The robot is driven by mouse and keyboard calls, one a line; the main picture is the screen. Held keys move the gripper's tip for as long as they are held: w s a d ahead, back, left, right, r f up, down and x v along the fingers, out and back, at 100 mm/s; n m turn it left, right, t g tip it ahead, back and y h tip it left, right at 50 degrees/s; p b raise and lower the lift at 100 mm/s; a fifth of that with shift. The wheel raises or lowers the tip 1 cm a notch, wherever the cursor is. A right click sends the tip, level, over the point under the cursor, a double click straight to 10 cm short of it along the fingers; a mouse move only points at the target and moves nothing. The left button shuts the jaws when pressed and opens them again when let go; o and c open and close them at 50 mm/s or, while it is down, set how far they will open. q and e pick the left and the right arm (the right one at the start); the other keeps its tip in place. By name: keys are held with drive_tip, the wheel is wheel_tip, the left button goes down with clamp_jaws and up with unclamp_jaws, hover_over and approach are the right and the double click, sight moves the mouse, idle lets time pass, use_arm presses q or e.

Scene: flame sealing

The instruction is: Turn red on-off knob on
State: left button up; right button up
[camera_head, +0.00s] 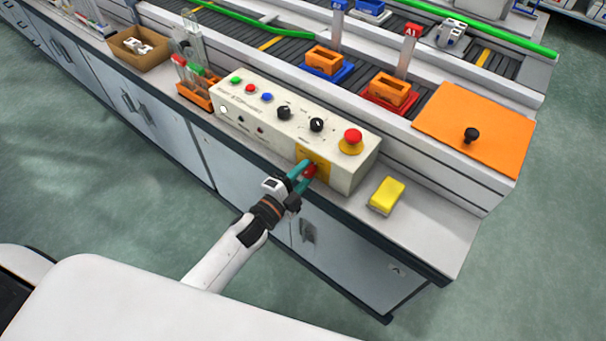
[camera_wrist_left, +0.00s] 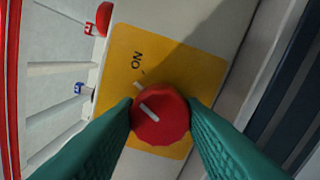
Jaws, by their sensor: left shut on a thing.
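The red on-off knob (camera_head: 310,171) sits on a yellow plate (camera_head: 314,157) on the front face of the beige control box (camera_head: 262,125). My left gripper (camera_head: 305,172) reaches it from the front, its teal fingers on either side of the knob. In the left wrist view, the gripper (camera_wrist_left: 160,112) is shut on the red knob (camera_wrist_left: 165,128). The knob's white line is tilted and does not point straight at the "ON" lettering on the yellow plate (camera_wrist_left: 190,60). The lower part of the plate is partly hidden by the knob and fingers. My right gripper is not in view.
A red emergency button (camera_head: 352,137) and black dials (camera_head: 317,125) are on the box top. A yellow block (camera_head: 386,195) lies on the counter to the right. An orange board with a black knob (camera_head: 476,125) is behind it. An orange rack (camera_head: 196,90) stands left of the box.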

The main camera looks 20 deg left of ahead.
use_arm(q)
drive_tip(key=shift+m+b, duration=0.35)
drive_tip(key=shift+m, duration=1.65)
drive_tip(key=o, duration=1)
drive_tip(key=shift+s, duration=0.1)
drive_tip(key=b+v, duration=0.1)
drive_tip(key=v, duration=1)
drive_tip(key=shift+s+b, duration=0.35)
drive_tip(key=shift+s, duration=0.05)
drive_tip(key=shift+a, duration=0.1)
